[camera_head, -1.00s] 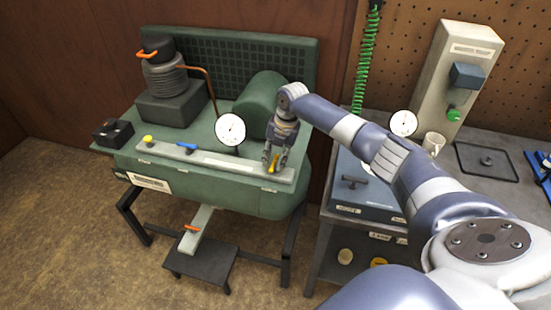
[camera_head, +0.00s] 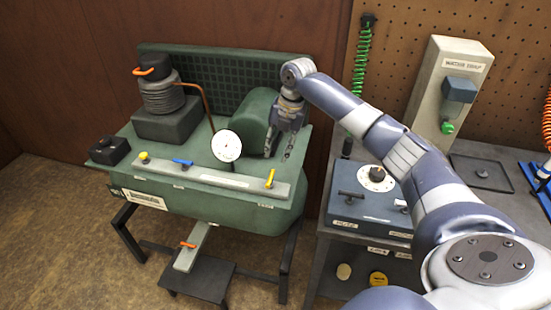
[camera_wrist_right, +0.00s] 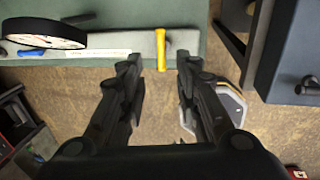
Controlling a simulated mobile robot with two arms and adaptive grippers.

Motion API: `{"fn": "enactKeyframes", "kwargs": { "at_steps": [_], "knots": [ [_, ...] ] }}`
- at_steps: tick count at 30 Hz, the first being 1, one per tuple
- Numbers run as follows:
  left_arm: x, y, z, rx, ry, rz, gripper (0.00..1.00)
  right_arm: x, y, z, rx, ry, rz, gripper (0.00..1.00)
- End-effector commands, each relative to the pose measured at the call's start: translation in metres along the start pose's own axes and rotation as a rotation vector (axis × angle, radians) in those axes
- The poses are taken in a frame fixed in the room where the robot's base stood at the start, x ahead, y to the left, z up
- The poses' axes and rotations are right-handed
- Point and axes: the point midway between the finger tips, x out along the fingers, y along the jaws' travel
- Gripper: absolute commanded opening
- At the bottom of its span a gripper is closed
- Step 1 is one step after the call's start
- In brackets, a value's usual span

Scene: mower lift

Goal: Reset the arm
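My right gripper (camera_head: 280,145) hangs above the right end of the green compressor (camera_head: 200,150) in the head view. Its two fingers are apart with nothing between them, and the wrist view (camera_wrist_right: 160,85) shows the same open gap. A yellow lever (camera_head: 270,178) stands upright at the right end of the grey strip (camera_head: 222,181). In the wrist view the yellow lever (camera_wrist_right: 161,50) is ahead of the fingertips and apart from them. A blue lever (camera_head: 182,162) and a yellow knob (camera_head: 144,157) sit further left on the strip. My left gripper is not in view.
A round white gauge (camera_head: 226,146) rises from the compressor beside the gripper. A dark bench (camera_head: 335,238) with a blue box (camera_head: 365,205) stands to the right, under my right arm. A low black step (camera_head: 205,277) is on the floor in front.

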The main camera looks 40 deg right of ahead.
Motion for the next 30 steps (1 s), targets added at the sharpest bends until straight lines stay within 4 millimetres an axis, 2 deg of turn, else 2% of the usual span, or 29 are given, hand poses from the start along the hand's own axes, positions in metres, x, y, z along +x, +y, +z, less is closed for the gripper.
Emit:
{"fn": "enactKeyframes", "kwargs": {
  "at_steps": [5, 20, 23, 26, 30],
  "knots": [
    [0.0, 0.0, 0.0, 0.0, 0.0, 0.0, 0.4, -0.007, 0.0, 0.0, 0.0, 0.0, 0.001, 0.3],
    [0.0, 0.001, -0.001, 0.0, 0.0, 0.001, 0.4, -0.004, 0.0, -0.002, 0.002, 0.001, -0.002, 0.3],
    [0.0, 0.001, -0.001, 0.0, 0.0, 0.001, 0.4, 0.01, 0.002, -0.013, 0.018, 0.003, -0.014, 0.3],
    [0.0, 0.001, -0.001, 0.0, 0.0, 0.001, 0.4, 0.041, 0.005, -0.04, 0.065, 0.006, -0.035, 0.3],
    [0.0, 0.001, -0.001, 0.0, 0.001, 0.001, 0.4, 0.092, 0.007, -0.096, 0.186, 0.004, -0.052, 0.3]
  ]
}}
